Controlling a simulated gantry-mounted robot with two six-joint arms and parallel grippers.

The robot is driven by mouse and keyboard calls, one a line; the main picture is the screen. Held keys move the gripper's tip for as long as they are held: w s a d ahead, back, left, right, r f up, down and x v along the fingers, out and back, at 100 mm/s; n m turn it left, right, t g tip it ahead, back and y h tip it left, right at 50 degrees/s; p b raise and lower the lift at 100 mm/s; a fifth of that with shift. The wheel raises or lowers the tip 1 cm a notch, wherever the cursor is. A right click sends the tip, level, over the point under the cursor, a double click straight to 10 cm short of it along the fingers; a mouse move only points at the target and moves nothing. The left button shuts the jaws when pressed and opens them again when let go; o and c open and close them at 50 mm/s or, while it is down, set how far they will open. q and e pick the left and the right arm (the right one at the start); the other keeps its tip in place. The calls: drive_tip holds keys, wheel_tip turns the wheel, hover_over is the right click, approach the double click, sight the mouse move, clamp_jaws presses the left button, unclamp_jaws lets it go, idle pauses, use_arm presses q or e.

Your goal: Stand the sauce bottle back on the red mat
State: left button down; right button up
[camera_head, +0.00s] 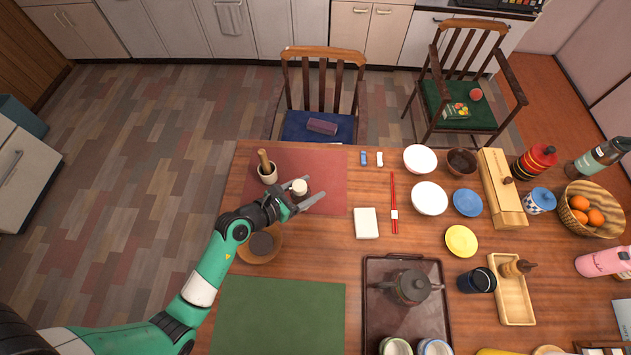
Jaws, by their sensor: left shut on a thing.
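My left gripper (312,191) is over the red mat (325,168), near its lower middle. It is shut on a small dark bottle with a cream cap (299,187), which I take to be the sauce bottle. The cap faces up and the bottle looks roughly upright. The fingers hide much of its body, and I cannot tell whether its base touches the mat. My right gripper is not in view.
A mortar with a wooden pestle (267,172) stands on the mat's left part. A brown bowl (261,244) is beside my arm. A white block (366,223) and red chopsticks (393,205) lie to the right. The mat's right side is clear.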

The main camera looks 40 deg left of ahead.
use_arm(q)
drive_tip(key=w+a+f+b, duration=0.2)
drive_tip(key=w, duration=0.1)
drive_tip(key=w+a+f+b, duration=0.1)
drive_tip(key=w+f+b, duration=0.1)
drive_tip(key=w+f, duration=0.1)
drive_tip(key=w+a+f+b, duration=0.2)
drive_tip(key=w+f+b, duration=0.1)
drive_tip(key=shift+a, duration=0.3)
drive_tip(key=shift+w+f+b, duration=0.15)
drive_tip(key=shift+f+b, duration=0.25)
drive_tip(key=shift+b, duration=0.05)
wheel_tip(320, 180, down, 3)
drive_tip(key=shift+a+f+b, duration=0.1)
drive_tip(key=shift+b, duration=1.15)
drive_tip(key=shift+r, duration=0.2)
drive_tip(key=shift+f, duration=0.2)
drive_tip(key=shift+c, duration=0.3)
unclamp_jaws()
